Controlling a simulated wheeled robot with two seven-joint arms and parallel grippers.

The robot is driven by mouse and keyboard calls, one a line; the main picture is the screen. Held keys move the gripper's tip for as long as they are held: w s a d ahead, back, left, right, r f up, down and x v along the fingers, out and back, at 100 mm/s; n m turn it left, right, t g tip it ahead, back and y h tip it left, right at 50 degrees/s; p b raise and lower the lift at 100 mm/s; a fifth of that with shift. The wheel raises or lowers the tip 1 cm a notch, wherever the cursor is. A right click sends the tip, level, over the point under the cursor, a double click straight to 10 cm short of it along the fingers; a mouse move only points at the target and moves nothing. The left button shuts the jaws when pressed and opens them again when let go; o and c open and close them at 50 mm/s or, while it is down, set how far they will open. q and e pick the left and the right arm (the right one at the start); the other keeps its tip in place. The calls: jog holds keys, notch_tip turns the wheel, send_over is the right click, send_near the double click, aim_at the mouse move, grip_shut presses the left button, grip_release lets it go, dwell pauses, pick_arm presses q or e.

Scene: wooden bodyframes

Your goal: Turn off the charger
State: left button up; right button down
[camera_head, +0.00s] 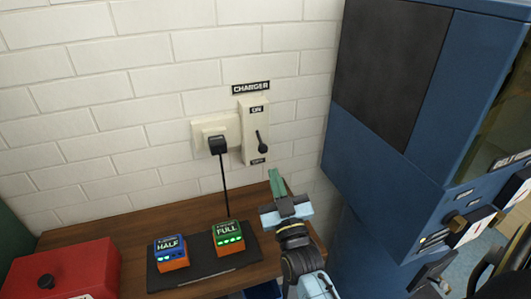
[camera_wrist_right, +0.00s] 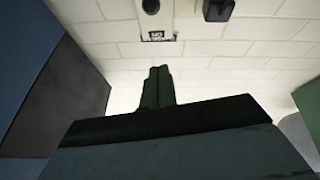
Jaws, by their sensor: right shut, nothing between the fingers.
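The charger switch (camera_head: 252,118) is a cream box on the white brick wall under a CHARGER sign (camera_head: 251,87). It has ON at its top and OFF at its bottom. Its black lever (camera_head: 262,147) points down, with the knob just above the OFF label. The lever knob also shows at the top of the right wrist view (camera_wrist_right: 150,6). My right gripper (camera_head: 277,182) is shut and empty, below and slightly right of the switch, apart from the lever. Its green fingers also show together in the right wrist view (camera_wrist_right: 158,85). My left gripper is out of view.
A black plug (camera_head: 218,145) sits in a wall socket left of the switch, its cable running down to a black charging pad (camera_head: 205,277). The pad holds HALF (camera_head: 171,252) and FULL (camera_head: 228,238) batteries. A red box (camera_head: 65,270) stands left; a blue cabinet (camera_head: 385,155) rises right.

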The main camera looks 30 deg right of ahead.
aim_at(263, 152)
jog(key=w+d, duration=0.1)
jog(key=w, duration=0.2)
jog(key=w+d+r+p, duration=0.1)
jog(key=w, duration=0.2)
jog(key=w+d, duration=0.1)
jog(key=w, duration=0.2)
jog(key=shift+r, duration=0.15)
jog(key=shift+w+d+f, duration=0.3)
jog(key=shift+w+f, duration=0.05)
jog(key=shift+f, duration=0.2)
jog(key=f+b, duration=0.1)
jog(key=b, duration=0.2)
jog(key=f+t+h+b, duration=0.1)
jog(key=b, duration=0.2)
jog(key=shift+w+d+f+t, duration=0.15)
jog(key=shift+w+f+t, duration=0.1)
jog(key=shift+w+t, duration=0.1)
jog(key=shift+b, duration=0.8)
